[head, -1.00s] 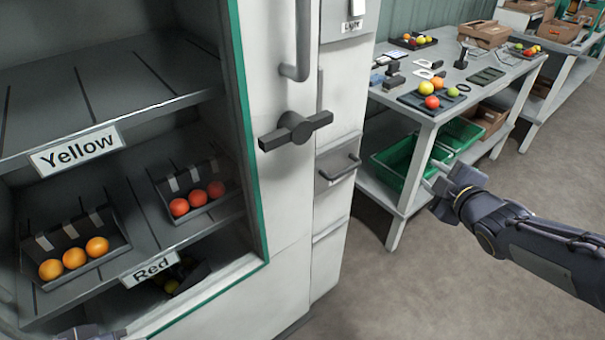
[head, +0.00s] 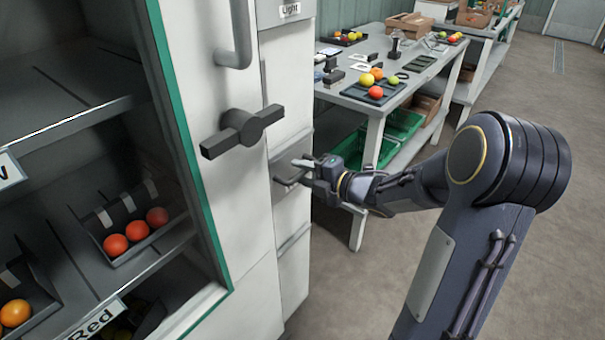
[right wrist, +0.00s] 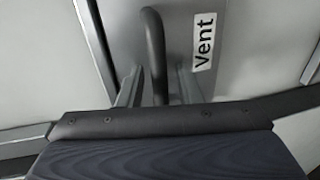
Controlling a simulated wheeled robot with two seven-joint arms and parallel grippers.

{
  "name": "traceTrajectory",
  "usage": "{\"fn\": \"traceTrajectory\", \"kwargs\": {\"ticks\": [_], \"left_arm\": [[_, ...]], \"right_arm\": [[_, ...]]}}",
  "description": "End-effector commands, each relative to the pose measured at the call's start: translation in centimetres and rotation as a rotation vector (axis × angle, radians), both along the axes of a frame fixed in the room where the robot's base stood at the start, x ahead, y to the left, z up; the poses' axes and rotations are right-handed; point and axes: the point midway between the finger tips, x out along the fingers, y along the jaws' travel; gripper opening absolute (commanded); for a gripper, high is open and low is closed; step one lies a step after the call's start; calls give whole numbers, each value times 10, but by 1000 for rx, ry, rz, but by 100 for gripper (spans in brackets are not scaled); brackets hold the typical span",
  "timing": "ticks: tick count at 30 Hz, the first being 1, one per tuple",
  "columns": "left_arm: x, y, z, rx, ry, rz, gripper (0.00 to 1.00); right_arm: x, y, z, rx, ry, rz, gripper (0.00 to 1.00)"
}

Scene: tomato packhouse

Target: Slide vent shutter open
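The vent shutter (head: 291,205) is a grey panel low on the narrow white cabinet section, with a dark bar handle (head: 284,180). In the right wrist view the shutter (right wrist: 215,80) carries a "Vent" label (right wrist: 203,43), and the bent handle (right wrist: 154,45) runs down between my fingers. My right gripper (head: 306,170) is at the handle in the head view. Its fingers (right wrist: 158,88) stand on either side of the bar with small gaps, so it looks open. The handle's lower end is hidden behind the gripper. My left gripper is not in view.
A black T-shaped knob (head: 241,132) and a grey vertical handle (head: 240,40) stick out from the cabinet left of the shutter. A table (head: 372,108) with tomatoes and green crates (head: 352,150) stands behind my right arm. The floor at right is clear.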

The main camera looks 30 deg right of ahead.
Motion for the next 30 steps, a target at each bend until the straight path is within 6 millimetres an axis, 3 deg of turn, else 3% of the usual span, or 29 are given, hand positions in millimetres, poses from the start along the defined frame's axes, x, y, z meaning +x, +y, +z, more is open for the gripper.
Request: {"fn": "traceTrajectory", "kwargs": {"ticks": [8, 16, 25, 30], "left_arm": [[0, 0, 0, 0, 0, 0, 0], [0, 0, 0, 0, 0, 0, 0], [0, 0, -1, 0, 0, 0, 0], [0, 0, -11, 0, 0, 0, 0]], "right_arm": [[3, 1, -1, -1, 1, -1, 32], [2, 1, 0, 1, 0, -1, 0], [2, 1, -1, 0, 1, -1, 0], [2, 1, -12, 0, 1, -1, 0]]}}
